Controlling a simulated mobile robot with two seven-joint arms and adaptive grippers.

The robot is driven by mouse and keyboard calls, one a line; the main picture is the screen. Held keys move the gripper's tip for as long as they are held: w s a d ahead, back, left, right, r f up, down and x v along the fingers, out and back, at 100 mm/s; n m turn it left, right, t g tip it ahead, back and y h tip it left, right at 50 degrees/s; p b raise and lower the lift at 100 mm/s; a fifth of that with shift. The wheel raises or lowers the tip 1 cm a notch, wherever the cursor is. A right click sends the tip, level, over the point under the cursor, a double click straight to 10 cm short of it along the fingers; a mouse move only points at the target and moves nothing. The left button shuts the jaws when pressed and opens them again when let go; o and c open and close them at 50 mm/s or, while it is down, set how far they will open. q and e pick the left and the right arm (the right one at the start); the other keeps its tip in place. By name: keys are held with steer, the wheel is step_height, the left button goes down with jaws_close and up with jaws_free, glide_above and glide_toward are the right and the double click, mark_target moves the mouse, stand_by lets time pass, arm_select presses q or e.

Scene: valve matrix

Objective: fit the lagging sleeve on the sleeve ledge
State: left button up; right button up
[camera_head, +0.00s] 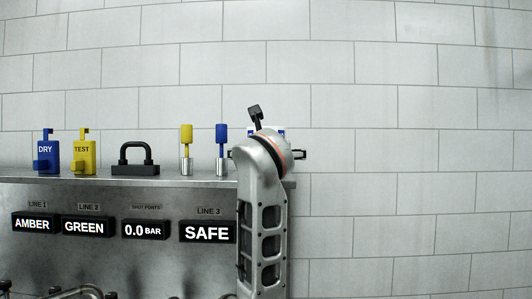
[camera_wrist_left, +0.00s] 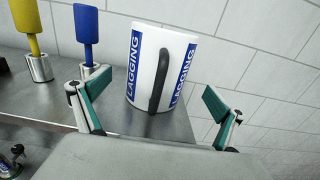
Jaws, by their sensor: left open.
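The lagging sleeve (camera_wrist_left: 145,65) is a white cylinder with blue LAGGING bands and a black handle facing my wrist camera. It stands upright near the right end of the grey metal ledge (camera_wrist_left: 168,122). In the head view, my arm hides most of it, and only small white and blue edges show. My left gripper (camera_wrist_left: 157,92) is open, its green-padded fingers apart on either side of the sleeve and nearer the camera. I see no contact. I cannot tell which surface is the sleeve ledge. My right gripper is out of view.
Left of the sleeve stand blue (camera_wrist_left: 86,25) and yellow (camera_wrist_left: 26,22) tools in metal holders. Further left are a black handle (camera_head: 135,160), a yellow TEST tag (camera_head: 83,156) and a blue DRY tag (camera_head: 47,156). Line displays (camera_head: 207,232) sit below; a tiled wall stands behind.

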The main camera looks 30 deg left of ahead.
arm_select(q)
steer(key=x, duration=0.5)
steer(key=shift+a+f, duration=0.2)
steer(key=shift+a, duration=0.05)
steer(key=c, duration=1.3)
